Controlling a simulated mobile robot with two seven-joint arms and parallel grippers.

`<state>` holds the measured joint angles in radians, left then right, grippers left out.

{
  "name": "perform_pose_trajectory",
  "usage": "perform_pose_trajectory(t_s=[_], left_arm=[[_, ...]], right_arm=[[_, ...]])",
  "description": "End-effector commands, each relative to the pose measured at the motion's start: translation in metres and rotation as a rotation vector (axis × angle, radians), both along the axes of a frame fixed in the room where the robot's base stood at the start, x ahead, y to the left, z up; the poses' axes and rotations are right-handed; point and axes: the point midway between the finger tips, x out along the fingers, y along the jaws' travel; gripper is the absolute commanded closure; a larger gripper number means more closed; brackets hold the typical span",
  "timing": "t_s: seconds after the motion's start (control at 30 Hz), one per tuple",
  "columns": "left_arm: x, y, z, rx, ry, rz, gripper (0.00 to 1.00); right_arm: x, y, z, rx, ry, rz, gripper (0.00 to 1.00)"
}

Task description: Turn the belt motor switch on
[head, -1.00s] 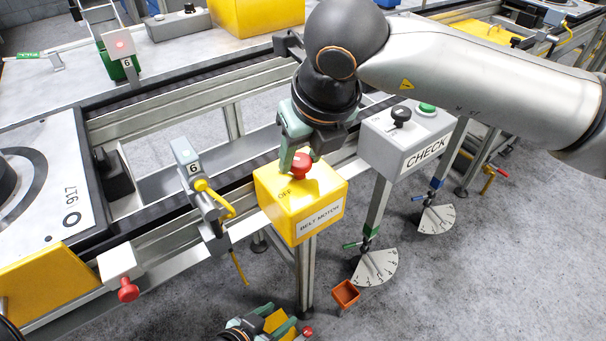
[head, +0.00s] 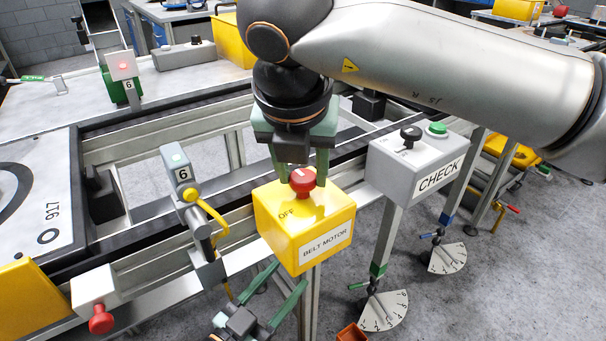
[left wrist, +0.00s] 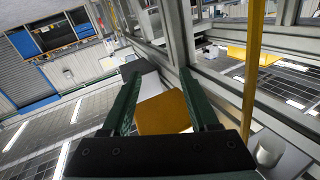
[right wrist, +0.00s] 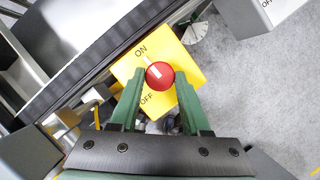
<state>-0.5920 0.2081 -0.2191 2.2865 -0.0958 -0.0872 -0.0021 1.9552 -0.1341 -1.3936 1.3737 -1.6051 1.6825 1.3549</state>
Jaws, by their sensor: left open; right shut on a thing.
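The yellow belt motor box (head: 272,222) carries a red knob (head: 302,183) on its top. OFF is printed on the top's left side in the head view. My right gripper (head: 302,172) reaches down from above, shut on the red knob. In the right wrist view the knob (right wrist: 160,75) sits between both fingertips, and its white mark is on the side of the printed ON. My left gripper (head: 290,273) is open, low in front of the box. The left wrist view shows an orange-yellow block (left wrist: 163,113) beyond its fingers; I cannot tell whether that is the box.
A grey CHECK box (head: 415,165) with a black knob and green button stands right of the yellow box. The conveyor rail runs behind. A red knob (head: 101,320) sticks out at lower left.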

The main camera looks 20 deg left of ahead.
Motion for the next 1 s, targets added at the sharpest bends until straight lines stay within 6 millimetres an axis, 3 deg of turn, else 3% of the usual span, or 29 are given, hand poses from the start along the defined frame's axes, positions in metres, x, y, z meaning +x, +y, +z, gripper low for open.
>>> perform_pose_trajectory(t_s=[0.23, 0.67, 0.7, 0.93, 1.0], left_arm=[[0.000, -0.001, 0.021, 0.000, -0.086, -0.011, 0.39], [0.000, -0.001, 0.025, -0.001, -0.100, -0.012, 0.39], [0.000, -0.001, 0.025, -0.001, -0.100, -0.012, 0.39], [0.000, -0.001, 0.024, 0.000, -0.099, -0.012, 0.39], [0.000, -0.001, 0.024, 0.000, -0.099, -0.012, 0.39]], right_arm=[[0.000, 0.001, 0.000, 0.001, -0.001, -0.048, 1.00], [0.000, 0.001, 0.001, 0.001, -0.001, -0.057, 1.00], [0.000, 0.001, 0.001, 0.001, -0.001, -0.056, 0.50], [0.000, 0.000, 0.000, 0.000, -0.001, -0.055, 0.24], [0.000, 0.000, 0.000, 0.000, -0.001, -0.055, 0.24]])
